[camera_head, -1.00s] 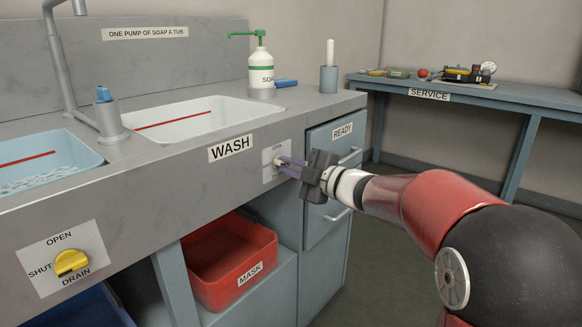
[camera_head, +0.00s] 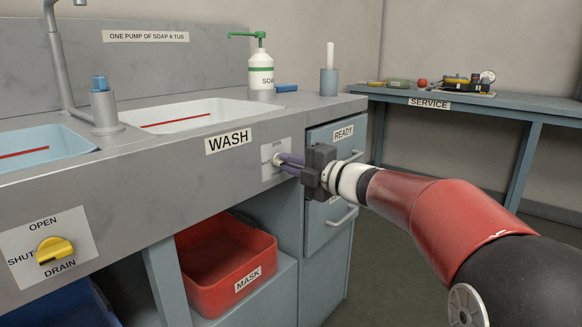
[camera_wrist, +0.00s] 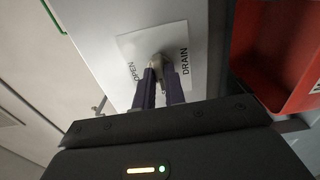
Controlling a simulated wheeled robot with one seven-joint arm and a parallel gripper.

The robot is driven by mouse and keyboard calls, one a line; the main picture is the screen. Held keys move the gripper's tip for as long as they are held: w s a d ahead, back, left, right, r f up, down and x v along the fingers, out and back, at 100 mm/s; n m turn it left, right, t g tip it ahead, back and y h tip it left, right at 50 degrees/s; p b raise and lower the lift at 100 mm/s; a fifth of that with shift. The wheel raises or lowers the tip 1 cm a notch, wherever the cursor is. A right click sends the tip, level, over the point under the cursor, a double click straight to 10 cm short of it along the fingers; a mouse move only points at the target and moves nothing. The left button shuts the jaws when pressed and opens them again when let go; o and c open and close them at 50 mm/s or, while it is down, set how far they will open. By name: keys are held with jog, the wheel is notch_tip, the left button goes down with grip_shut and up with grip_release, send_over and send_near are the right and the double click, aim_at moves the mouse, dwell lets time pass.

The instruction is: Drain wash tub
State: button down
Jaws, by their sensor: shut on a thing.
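The white wash tub (camera_head: 232,108) is set into the grey counter above the WASH label, with a red line on its inner wall. I cannot tell its water level. Below, on the counter's front, is a white drain plate (camera_head: 267,169) marked OPEN and DRAIN. My gripper (camera_head: 281,160) is shut on the drain knob at this plate. In the wrist view, the pale knob (camera_wrist: 158,61) sits between the purple fingers (camera_wrist: 160,82), which partly hide it. The fingers also hide part of the plate, so the knob's setting is unclear.
A light blue tub (camera_head: 65,143) and its yellow drain knob (camera_head: 55,250) are at left. A red MASK bin (camera_head: 222,283) sits under the counter. READY drawers (camera_head: 317,240) stand just right of the plate. A soap bottle (camera_head: 261,78) stands on the counter. A SERVICE bench (camera_head: 500,104) is behind.

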jog(key=c, duration=1.5)
grip_release()
jog(key=shift+o, duration=0.2)
jog(key=v, duration=0.7)
jog(key=shift+s+d, duration=0.3)
